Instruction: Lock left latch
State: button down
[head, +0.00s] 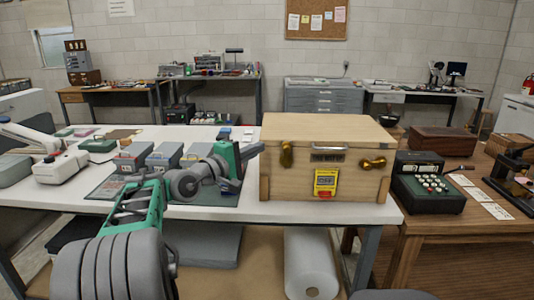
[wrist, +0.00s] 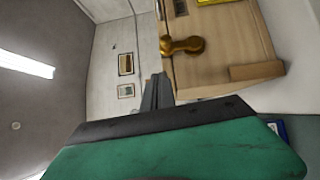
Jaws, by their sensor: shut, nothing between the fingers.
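A light wooden crate (head: 330,130) stands on the white table, lid down. The brass left latch (head: 286,154) is on its front near the left edge, standing upright. It also shows in the wrist view (wrist: 183,45), lengthwise along the crate's height. The brass right latch (head: 373,163) lies roughly sideways on the front. My gripper (head: 260,148) is at the crate's left edge, left of the left latch. In the wrist view my gripper (wrist: 158,90) is shut and empty, its fingertips apart from the latch.
A yellow label (head: 325,182) and a metal plate (head: 327,155) are on the crate front. Several grey boxes (head: 165,156) stand left of my gripper. A dark adding machine (head: 428,185) stands right of the crate on a wooden table. A white roll (head: 311,262) is underneath.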

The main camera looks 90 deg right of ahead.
jog(key=v, duration=0.8)
jog(key=shift+a+r, duration=0.4)
jog(key=shift+r, duration=0.15)
jog(key=shift+s, duration=0.1)
